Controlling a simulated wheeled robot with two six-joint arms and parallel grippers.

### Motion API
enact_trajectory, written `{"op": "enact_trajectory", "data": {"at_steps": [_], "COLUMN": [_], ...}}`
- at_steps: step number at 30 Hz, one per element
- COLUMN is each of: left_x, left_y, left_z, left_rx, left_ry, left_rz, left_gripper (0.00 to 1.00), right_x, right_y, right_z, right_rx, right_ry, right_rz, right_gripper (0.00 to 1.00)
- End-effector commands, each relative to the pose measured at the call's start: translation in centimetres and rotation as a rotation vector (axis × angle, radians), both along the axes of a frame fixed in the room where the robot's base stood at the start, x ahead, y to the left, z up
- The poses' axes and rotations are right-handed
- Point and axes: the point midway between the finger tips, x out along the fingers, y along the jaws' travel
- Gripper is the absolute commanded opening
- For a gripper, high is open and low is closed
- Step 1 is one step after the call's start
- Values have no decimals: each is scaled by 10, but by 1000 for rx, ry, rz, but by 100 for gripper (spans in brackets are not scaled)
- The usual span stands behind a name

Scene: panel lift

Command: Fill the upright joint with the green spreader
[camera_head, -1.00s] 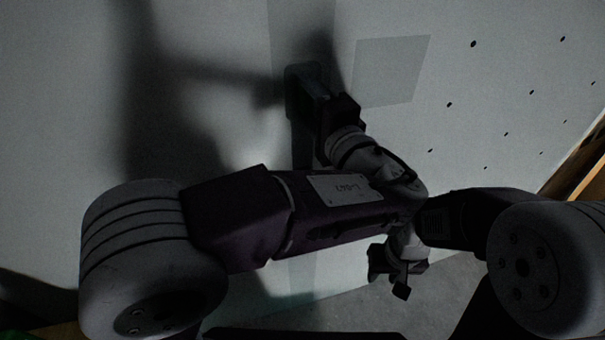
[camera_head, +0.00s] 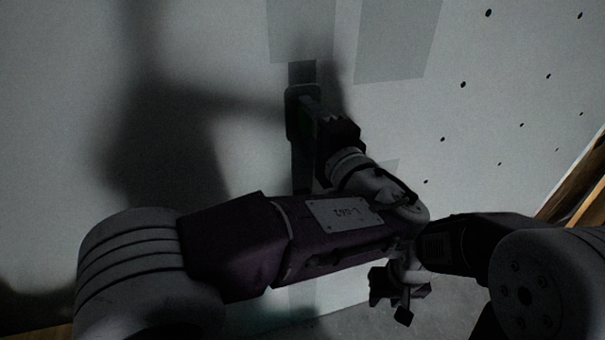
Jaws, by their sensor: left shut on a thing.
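The upright joint is a dark vertical strip (camera_head: 302,72) in the pale wall panel. It shows above the spreader, and again below it. My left gripper (camera_head: 322,120) is shut on the spreader (camera_head: 294,104), whose dark plate lies at the joint. Only a little green shows on it in the shade, and I cannot tell whether the plate touches the wall. My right gripper (camera_head: 397,288) hangs lower, away from the joint, and its jaws are too dark to read. My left arm hides the joint's lower middle.
A light grey band (camera_head: 301,28) covers the line of the joint at the top. A grey square patch (camera_head: 397,38) lies to its right. Several dark dots mark the panel further right. Wooden framing (camera_head: 583,190) stands at the right edge. Grey floor (camera_head: 452,280) shows below.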

Motion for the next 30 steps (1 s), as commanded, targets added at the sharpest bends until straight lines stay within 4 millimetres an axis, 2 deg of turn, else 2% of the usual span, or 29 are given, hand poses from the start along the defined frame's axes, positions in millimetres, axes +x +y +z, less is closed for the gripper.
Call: {"op": "enact_trajectory", "data": {"at_steps": [1,2,7,10,21,27,30], "left_x": [0,1,1,1,-1,-1,-1], "left_y": [0,0,1,1,0,0,0], "left_z": [-15,-17,-15,-22,-77,-78,-85], "left_rx": [0,0,0,0,0,0,0], "left_ry": [0,0,0,0,0,0,0], "left_rz": [1,1,1,1,1,1,1], "left_gripper": [14,14,14,14,14,14,14], "right_x": [0,0,0,0,0,0,0], "right_y": [0,0,0,0,0,0,0], "right_z": [-15,-18,-15,-23,-79,-80,-87], "right_rx": [0,0,0,0,0,0,0], "right_ry": [0,0,0,0,0,0,0], "right_rz": [0,0,0,0,0,0,0], "right_gripper": [36,36,36,36,36,36,36]}}
